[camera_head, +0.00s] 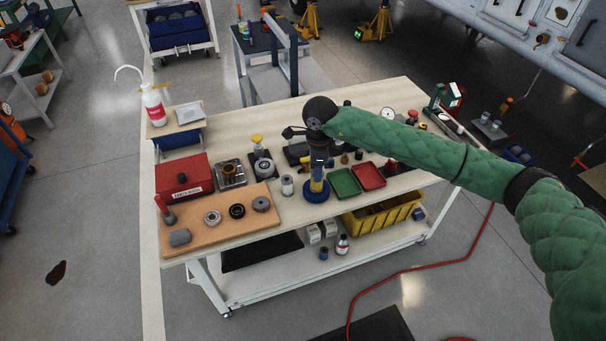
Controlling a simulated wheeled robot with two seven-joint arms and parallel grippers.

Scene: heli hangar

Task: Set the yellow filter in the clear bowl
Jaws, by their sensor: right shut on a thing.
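My right gripper (318,172) points down over the front middle of the workbench. It is shut on a small upright thing with yellow on its side, which seems to be the yellow filter (317,186). A round blue base (316,196) shows right under it; I cannot tell whether the two are joined, touching or apart. My left gripper is not in view.
On the workbench (230,252) are a red box (184,178), a wooden board (190,243) with several round parts, a green tray (344,183) and a red tray (369,177). A yellow-topped item (257,141) stands behind.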

